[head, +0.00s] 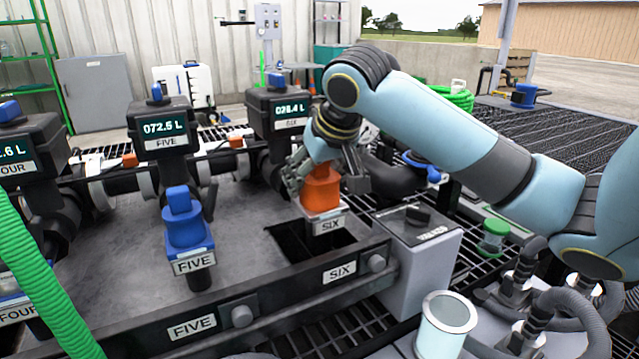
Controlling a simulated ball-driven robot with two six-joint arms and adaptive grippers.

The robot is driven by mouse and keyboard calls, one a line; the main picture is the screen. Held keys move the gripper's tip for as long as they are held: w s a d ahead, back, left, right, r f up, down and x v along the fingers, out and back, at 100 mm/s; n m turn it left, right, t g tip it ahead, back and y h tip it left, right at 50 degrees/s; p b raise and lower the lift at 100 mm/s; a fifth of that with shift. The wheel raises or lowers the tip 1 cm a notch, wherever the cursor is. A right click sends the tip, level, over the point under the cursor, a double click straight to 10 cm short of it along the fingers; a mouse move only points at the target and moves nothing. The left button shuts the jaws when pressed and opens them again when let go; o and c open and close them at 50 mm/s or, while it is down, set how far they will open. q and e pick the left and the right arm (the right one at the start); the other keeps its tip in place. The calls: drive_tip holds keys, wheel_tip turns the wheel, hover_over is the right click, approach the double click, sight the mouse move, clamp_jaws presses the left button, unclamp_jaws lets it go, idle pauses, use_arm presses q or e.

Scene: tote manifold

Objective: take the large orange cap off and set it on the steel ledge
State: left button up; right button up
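The large orange cap (322,192) sits upright above a white SIX label (330,224), near a dark square opening in the deck. My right gripper (327,184) reaches down over the cap from above. Its fingers are spread, one on the left of the cap and one on the right, and they look slightly apart from it. Contact is hard to make out. The wrist hides part of the area behind the cap. A flat grey metal surface (120,268) spreads to the left of the cap; I cannot tell whether it is the steel ledge. My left gripper is not in view.
A blue cap (184,222) stands on the FIVE port to the left. Meters FIVE (166,128) and SIX (279,110) stand behind. A grey box (425,250) with a black knob is right of the cap. A green hose (40,275) crosses the left foreground. A white cylinder (446,325) stands in front.

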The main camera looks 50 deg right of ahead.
drive_tip(key=c, duration=0.5)
drive_tip(key=shift+r, duration=0.5)
wheel_tip(320, 180, up, 4)
drive_tip(key=p, duration=0.2)
drive_tip(key=shift+d+p, duration=0.15)
drive_tip(key=shift+p, duration=0.15)
use_arm(q)
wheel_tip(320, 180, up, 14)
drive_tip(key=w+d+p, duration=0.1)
drive_tip(key=p, duration=1.1)
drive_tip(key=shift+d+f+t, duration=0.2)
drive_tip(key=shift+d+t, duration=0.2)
use_arm(e)
drive_tip(key=s+d+r, duration=0.5)
drive_tip(key=s+r, duration=0.1)
drive_tip(key=s, duration=0.4)
drive_tip(key=shift+s+d, duration=0.1)
